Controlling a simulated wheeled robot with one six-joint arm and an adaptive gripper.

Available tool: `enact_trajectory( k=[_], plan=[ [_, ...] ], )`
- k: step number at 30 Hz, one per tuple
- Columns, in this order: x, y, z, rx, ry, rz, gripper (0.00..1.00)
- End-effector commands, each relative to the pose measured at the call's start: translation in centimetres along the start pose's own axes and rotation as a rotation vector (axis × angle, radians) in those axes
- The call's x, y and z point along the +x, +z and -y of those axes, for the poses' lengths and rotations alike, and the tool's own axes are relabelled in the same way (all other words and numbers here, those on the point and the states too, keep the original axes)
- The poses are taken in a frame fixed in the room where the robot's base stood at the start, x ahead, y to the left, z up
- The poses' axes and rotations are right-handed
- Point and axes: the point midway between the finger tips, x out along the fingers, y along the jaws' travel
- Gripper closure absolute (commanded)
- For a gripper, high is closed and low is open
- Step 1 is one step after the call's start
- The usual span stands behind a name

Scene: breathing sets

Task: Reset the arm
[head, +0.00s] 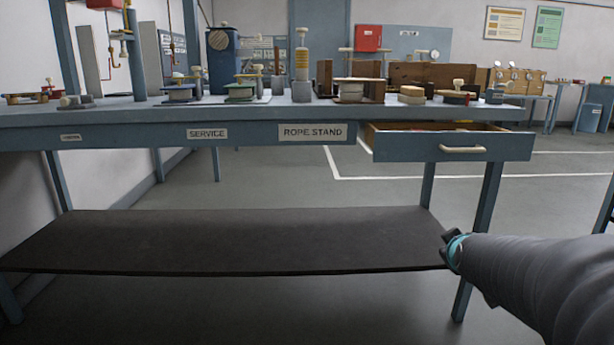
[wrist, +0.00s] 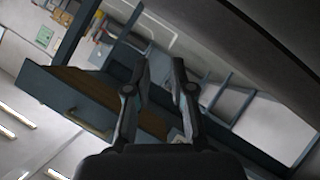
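My gripper (wrist: 161,66) shows in the wrist view with its two dark fingers apart and nothing between them. In the head view my gripper (head: 449,247) is at the lower right, below the bench top and near the right end of the lower shelf. My grey arm reaches in from the right edge. The wrist view is tilted.
An open drawer (head: 452,142) juts from the right of the blue workbench (head: 240,131), above my gripper. The drawer also shows in the wrist view (wrist: 62,95). A dark lower shelf (head: 230,238) and a bench leg stand close to my gripper.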

Motion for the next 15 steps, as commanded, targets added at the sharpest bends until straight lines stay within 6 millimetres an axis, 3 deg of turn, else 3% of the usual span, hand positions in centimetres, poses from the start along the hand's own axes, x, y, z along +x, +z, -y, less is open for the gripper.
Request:
enact_trajectory(
  k=[5, 9, 15],
  plan=[
    [-5.6, 3.2, 5.5, 0.266, -0.187, 0.217, 0.77],
    [-12.0, 5.5, 9.4, 0.435, -0.284, 0.41, 0.77],
    [-21.7, 7.3, 12.8, 0.532, -0.353, 0.594, 0.77]
  ],
)
